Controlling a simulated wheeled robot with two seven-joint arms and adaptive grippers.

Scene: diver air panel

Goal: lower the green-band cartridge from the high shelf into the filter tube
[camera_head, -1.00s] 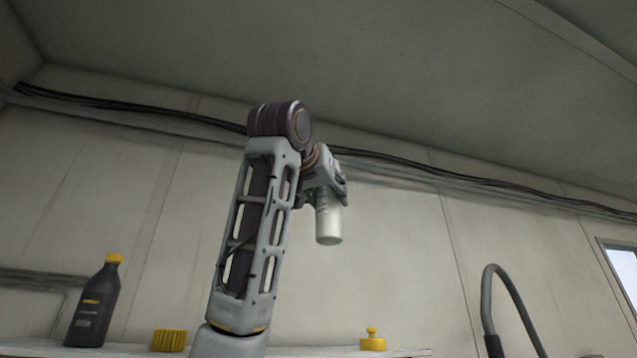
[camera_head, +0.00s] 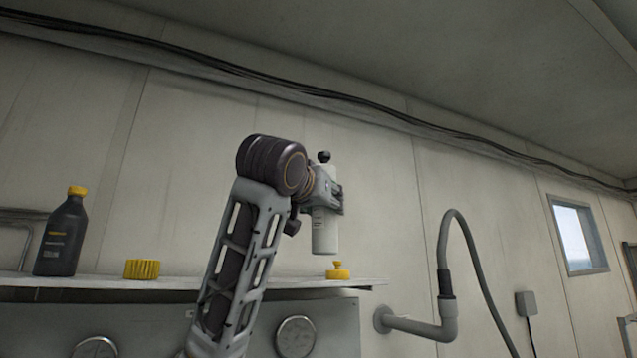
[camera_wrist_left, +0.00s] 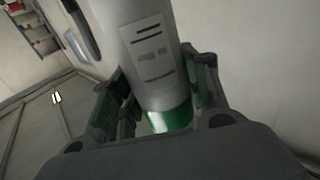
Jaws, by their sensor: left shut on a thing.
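The green-band cartridge (camera_head: 325,232) is a white cylinder with a dark knob on top. It hangs upright in the air above the right part of the shelf (camera_head: 300,281). In the left wrist view its white body (camera_wrist_left: 150,55) carries a printed label, and its green band (camera_wrist_left: 171,120) sits between the fingers. My left gripper (camera_head: 328,195) is shut around the upper part of the cartridge; it also shows in the left wrist view (camera_wrist_left: 160,105). The filter tube cannot be made out in these frames. My right gripper is not in view.
A black bottle (camera_head: 62,238) with a yellow cap, a yellow ridged cap (camera_head: 142,269) and a yellow knobbed piece (camera_head: 338,271) stand on the shelf. Below it is a panel with gauges (camera_head: 296,336). A grey hose (camera_head: 470,245) and pipe (camera_head: 415,325) are at the right.

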